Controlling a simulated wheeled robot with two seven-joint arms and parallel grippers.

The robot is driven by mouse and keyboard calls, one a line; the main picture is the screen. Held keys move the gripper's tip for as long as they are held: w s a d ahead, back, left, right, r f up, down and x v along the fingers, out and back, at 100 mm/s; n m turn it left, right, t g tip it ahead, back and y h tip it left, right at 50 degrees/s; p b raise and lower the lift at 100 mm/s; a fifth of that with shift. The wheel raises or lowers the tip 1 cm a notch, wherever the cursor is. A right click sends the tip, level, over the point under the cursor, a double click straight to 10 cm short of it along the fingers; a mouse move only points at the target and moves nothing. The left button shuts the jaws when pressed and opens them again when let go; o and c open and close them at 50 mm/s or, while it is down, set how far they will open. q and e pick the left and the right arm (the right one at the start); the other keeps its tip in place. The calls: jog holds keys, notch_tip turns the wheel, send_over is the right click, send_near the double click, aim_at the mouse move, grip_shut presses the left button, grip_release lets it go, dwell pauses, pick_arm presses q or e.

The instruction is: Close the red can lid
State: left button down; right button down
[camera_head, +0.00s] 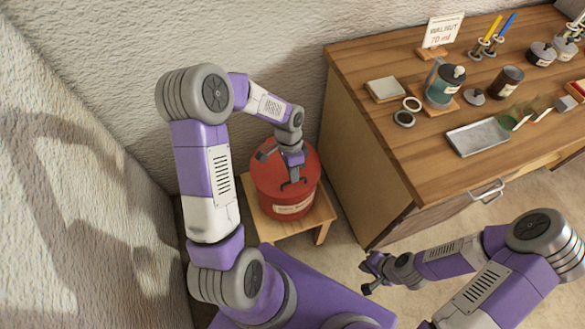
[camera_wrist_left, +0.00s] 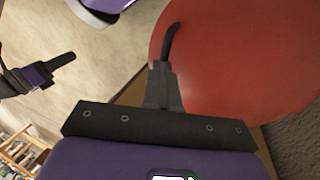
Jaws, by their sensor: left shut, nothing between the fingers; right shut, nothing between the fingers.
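The red can (camera_head: 284,206) stands upright on a small wooden stool, with a pale label on its front. Its red lid (camera_head: 268,178) lies over the top and looks about level; I cannot tell whether it is fully seated. My left gripper (camera_head: 294,183) points down over the lid, shut and empty, with its tips at or just above the surface. In the left wrist view the lid (camera_wrist_left: 245,60) is a large red disc, with the gripper's dark fingers (camera_wrist_left: 170,40) in front of it. My right gripper (camera_head: 368,275) is shut and empty, low, away from the can.
The stool (camera_head: 322,214) stands between the rough white wall (camera_head: 290,50) and a wooden workbench (camera_head: 400,150). The bench holds a metal tray (camera_head: 478,137), a teal can (camera_head: 440,90), a dark tin (camera_head: 506,82) and a sign (camera_head: 442,31). Floor is free before the bench.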

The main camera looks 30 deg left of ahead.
pick_arm(q)
jog(key=shift+s+d+f, duration=0.15)
jog(key=shift+s+f, duration=0.1)
jog(key=shift+r+p, duration=0.3)
jog(key=d+p+v, duration=0.1)
jog(key=p+v, duration=0.4)
jog(key=v, duration=0.9)
jog(key=shift+s+r, duration=0.2)
jog(key=shift+s, duration=0.05)
jog(key=shift+f, duration=0.1)
jog(key=s+d+f+n+t, duration=0.1)
jog(key=s+d+f+n, duration=0.4)
jog(key=f, duration=0.5)
jog(key=s+d+f+n+t+h, duration=0.1)
jog(key=s+d+f+n+t, duration=0.1)
jog(key=s+d+f+n, duration=0.4)
jog(key=s+d+f, duration=0.1)
jog(key=d+f, duration=0.2)
jog(key=f, duration=0.2)
jog(key=shift+s+d+f+h, duration=0.15)
jog(key=shift+s+f+h, duration=0.05)
jog(key=shift+f+h, duration=0.1)
